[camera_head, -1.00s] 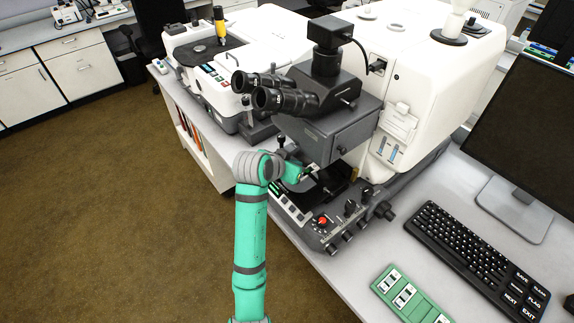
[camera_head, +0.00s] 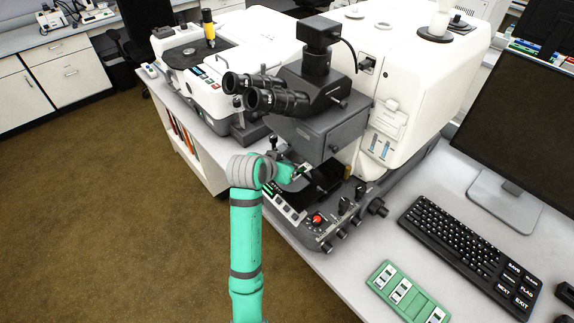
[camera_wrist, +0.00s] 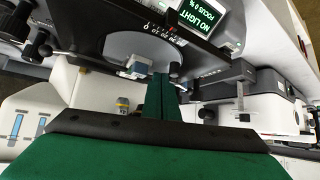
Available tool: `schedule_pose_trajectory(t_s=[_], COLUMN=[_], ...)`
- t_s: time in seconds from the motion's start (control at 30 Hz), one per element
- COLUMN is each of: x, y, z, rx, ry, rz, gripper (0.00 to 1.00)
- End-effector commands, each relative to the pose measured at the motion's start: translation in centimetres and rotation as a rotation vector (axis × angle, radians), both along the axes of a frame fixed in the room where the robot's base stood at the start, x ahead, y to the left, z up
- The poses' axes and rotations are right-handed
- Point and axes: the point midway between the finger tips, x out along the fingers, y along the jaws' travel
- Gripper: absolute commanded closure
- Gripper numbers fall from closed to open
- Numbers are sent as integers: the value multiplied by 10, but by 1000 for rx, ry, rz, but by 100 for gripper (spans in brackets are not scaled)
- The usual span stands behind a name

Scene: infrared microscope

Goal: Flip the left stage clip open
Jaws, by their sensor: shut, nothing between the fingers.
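The infrared microscope (camera_head: 325,125) stands on the bench, with its dark stage (camera_head: 322,180) below the grey head. My gripper (camera_head: 300,171) reaches in at the left side of the stage, under the head. In the wrist view my gripper's green fingers (camera_wrist: 160,92) are together with nothing between them. Their tips are close to the round grey plate (camera_wrist: 138,45) under the black body. A small pale block (camera_wrist: 137,66) shows just left of the fingertips; I cannot tell whether it is the left stage clip. The clip cannot be made out in the head view.
The eyepieces (camera_head: 262,92) jut out above my arm. A control panel with a red knob (camera_head: 317,219) lies in front of the stage. A keyboard (camera_head: 470,255) and a green slide holder (camera_head: 408,291) lie to the right. The wrist view shows a "NO LIGHT" screen (camera_wrist: 207,20).

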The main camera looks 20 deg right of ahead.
Motion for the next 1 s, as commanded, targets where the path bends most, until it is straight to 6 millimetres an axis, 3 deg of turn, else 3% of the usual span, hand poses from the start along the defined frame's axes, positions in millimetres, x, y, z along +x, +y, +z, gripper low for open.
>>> schedule_pose_trajectory(t_s=[0.33,0.7,1.0], x=[1,-10,-16], y=[12,52,67], z=[5,48,66], rx=[0,0,0], ry=[-1,-1,0], rz=[1,-3,-11], gripper=[100,100,100])
